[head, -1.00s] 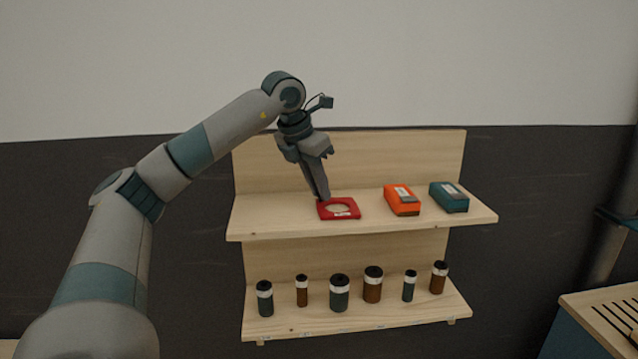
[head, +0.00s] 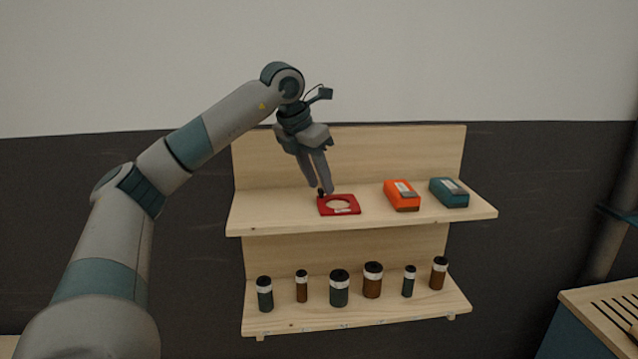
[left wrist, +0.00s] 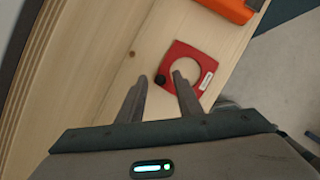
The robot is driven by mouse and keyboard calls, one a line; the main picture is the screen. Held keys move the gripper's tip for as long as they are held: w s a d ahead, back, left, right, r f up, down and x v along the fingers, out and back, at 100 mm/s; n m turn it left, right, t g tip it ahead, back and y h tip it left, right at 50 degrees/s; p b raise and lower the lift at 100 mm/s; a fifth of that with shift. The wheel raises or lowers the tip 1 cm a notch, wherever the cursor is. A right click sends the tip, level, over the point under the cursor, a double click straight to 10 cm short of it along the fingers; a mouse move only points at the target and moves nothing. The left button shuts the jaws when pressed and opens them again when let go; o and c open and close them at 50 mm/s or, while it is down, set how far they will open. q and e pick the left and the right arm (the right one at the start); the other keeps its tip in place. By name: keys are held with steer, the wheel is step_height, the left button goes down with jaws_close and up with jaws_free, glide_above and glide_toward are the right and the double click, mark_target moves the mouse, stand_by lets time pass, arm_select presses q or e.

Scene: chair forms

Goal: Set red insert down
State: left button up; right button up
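The red insert (head: 339,205) is a flat red square with a round hole and a small white label. It lies flat on the upper shelf board, left of the orange box, and also shows in the left wrist view (left wrist: 174,66). A small black knob (left wrist: 160,81) sits at its corner. My left gripper (head: 324,192) is just above the insert's back left corner. My right gripper is in neither view.
An orange box (head: 402,196) and a teal box (head: 449,193) stand on the upper shelf (head: 270,213) to the right. Several dark and brown jars with white bands stand on the lower shelf (head: 430,312). The upper shelf's left end is clear.

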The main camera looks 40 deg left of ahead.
arm_select(q)
steer(key=b+v, duration=0.1)
steer(key=v, duration=1)
stand_by(0.3)
